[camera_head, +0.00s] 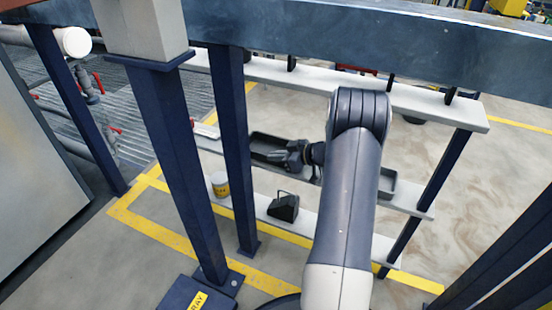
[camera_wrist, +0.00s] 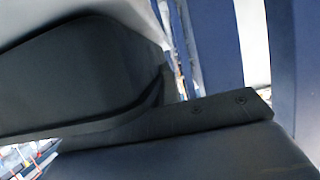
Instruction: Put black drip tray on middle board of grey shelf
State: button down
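The grey shelf has a light top board (camera_head: 440,107), a middle board (camera_head: 412,207) and a bottom board (camera_head: 384,250) on dark blue posts. A black, shallow tray-like thing (camera_head: 268,146) shows at the middle board's level, left of my arm. A dark edge (camera_head: 388,180) shows right of my arm; I cannot tell if it is the same tray. My gripper (camera_head: 296,158) is between the top and middle boards, at the tray's near side. In the wrist view large dark surfaces fill the picture, and I cannot tell fingers from tray or whether it grips.
On the bottom board stand a white tin with a yellow band (camera_head: 220,184) and a black box-like thing with a handle (camera_head: 284,207). A thick blue beam (camera_head: 380,33) crosses above, and blue posts (camera_head: 180,150) stand at left.

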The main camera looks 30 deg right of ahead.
jog(key=shift+f, duration=0.1)
jog(key=c, duration=2)
grip_release()
jog(key=o, duration=0.4)
jog(key=shift+c, duration=0.2)
jog(key=p+v, duration=0.2)
jog(key=v, duration=0.3)
jog(key=p+v, duration=0.3)
jog(key=v, duration=0.3)
jog(key=shift+d+r, duration=0.1)
jog(key=shift+r, duration=0.25)
jog(key=shift+s+d, duration=0.2)
jog(key=shift+s, duration=0.15)
jog(key=shift+o, duration=0.3)
